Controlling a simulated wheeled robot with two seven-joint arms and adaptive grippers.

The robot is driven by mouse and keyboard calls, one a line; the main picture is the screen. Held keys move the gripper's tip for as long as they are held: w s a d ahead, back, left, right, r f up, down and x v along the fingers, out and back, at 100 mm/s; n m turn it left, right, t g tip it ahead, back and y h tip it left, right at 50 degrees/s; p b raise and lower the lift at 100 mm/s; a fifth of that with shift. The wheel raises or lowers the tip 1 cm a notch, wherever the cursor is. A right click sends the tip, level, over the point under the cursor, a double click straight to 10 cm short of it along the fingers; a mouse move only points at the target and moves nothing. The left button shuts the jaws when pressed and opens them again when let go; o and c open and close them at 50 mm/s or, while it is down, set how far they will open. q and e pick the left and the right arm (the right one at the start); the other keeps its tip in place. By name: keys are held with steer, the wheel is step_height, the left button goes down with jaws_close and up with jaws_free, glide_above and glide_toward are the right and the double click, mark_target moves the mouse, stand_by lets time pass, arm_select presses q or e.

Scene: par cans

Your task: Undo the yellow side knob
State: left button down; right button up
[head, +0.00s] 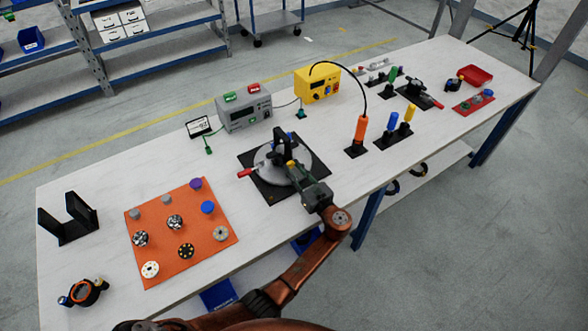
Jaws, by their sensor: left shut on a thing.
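The yellow side knob (291,164) shows as a small yellow patch at the tip of my left gripper (296,170). It sits on the near right side of a fixture with a round grey plate (268,158), a black upright part (281,144) and a red-ended handle (244,173) on the left. The fixture stands on a black square base (256,186). My left gripper reaches in from the near right and is shut on the knob, with its fingers hiding most of it. My right gripper is not in view.
An orange mat (205,241) with several knobs and discs lies to the left. A grey box (243,110) and a yellow box (318,84) stand behind. An orange-handled tool (360,130) with a black cable stands upright to the right. White table shows between them.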

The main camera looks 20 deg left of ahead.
arm_select(q)
steer(key=shift+n, duration=2.2)
steer(key=c, duration=1.7)
jaws_free()
steer(key=shift+o, duration=0.2)
steer(key=shift+v, duration=3.75)
